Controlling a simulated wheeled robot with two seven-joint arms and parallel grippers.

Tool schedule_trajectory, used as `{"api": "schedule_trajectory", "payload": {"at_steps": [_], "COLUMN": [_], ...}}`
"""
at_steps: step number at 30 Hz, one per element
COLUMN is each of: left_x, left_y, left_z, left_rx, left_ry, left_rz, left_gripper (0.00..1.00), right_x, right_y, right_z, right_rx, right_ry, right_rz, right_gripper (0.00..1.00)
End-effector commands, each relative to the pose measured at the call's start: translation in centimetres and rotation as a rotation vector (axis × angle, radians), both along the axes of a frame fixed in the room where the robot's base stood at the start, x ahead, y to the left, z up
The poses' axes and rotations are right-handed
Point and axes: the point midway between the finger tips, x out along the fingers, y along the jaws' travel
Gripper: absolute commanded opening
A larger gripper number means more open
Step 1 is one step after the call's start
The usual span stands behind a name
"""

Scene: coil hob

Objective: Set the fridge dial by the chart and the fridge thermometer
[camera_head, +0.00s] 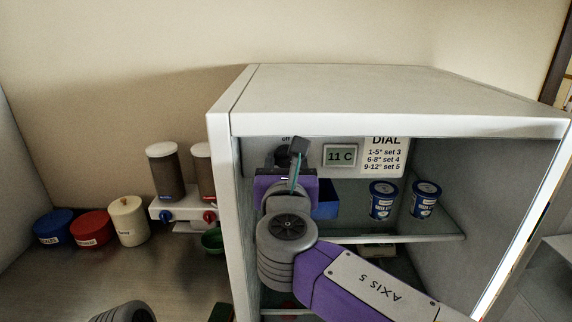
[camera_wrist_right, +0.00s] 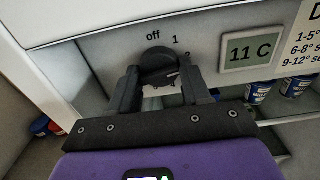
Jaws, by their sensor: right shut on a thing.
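The fridge (camera_head: 400,90) stands open and faces me. Its dark round dial (camera_wrist_right: 158,66) is on the panel inside at the top, with "off", "1" and a partly hidden "2" around it. My right gripper (camera_wrist_right: 160,88) is shut on the dial, one finger on each side; in the head view the gripper (camera_head: 287,160) hides most of the dial. I cannot tell which mark the dial points to. The thermometer (camera_head: 341,156) reads 11 C. The chart (camera_head: 384,155) says 1-5° set 3, 6-8° set 4, 9-12° set 5. My left gripper is out of view.
Two blue tubs (camera_head: 383,200) and a blue box (camera_head: 325,199) are on the fridge shelf (camera_head: 440,237). Left of the fridge, a blue jar (camera_head: 53,227), red jar (camera_head: 91,229), cream jar (camera_head: 128,220) and a two-column dispenser (camera_head: 165,172) stand on the counter.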

Motion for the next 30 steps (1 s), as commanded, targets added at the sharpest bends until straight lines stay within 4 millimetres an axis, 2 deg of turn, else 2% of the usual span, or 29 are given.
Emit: {"api": "schedule_trajectory", "payload": {"at_steps": [11, 30], "left_x": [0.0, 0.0], "left_y": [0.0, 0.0], "left_z": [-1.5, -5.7], "left_rx": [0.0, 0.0], "left_ry": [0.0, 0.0], "left_rz": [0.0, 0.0], "left_gripper": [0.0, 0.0], "right_x": [0.0, 0.0], "right_y": [0.0, 0.2], "right_z": [-0.3, -0.2], "right_rx": [0.165, 0.761], "right_ry": [0.0, 0.001], "right_rz": [-0.001, 0.0], "right_gripper": [0.17, 0.17]}}
